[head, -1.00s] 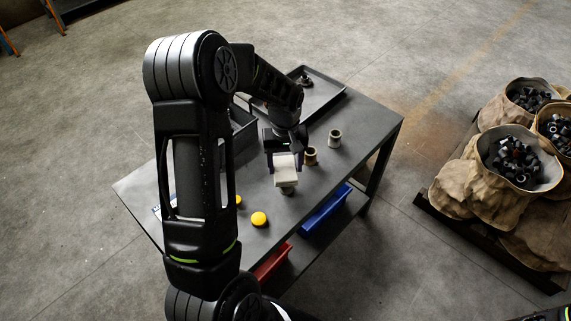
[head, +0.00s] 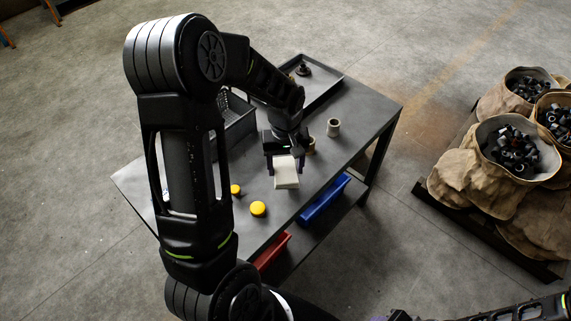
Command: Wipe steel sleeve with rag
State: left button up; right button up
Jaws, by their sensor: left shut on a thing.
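My left gripper (head: 284,163) is shut on a pale, off-white rag (head: 286,180) and holds it low over the near part of the dark table. Whatever is directly under the rag is hidden. A light grey sleeve (head: 333,127) stands upright on the table, to the right of and beyond the gripper and apart from it. A brass-coloured sleeve (head: 311,145) stands closer, partly hidden by the gripper. My right arm enters at the bottom right; its end is cut off by the frame edge, so its jaws cannot be made out.
The table (head: 352,106) carries a dark tray (head: 326,92) with a small part at the back, a dark crate (head: 240,124) behind my left arm, and yellow round pieces (head: 258,209). Blue (head: 325,200) and red (head: 273,250) bins sit below. Sacks (head: 471,178) stand far right.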

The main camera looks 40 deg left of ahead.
aim_at(284, 157)
pick_arm(q)
jog(key=shift+w+a, duration=1.55)
jog(key=shift+w, duration=0.05)
jog(key=shift+s+d, duration=1.55)
jog(key=shift+s, duration=0.05)
notch_tip(284, 157, up, 6)
jog(key=p, duration=0.4)
jog(key=shift+r, duration=0.1)
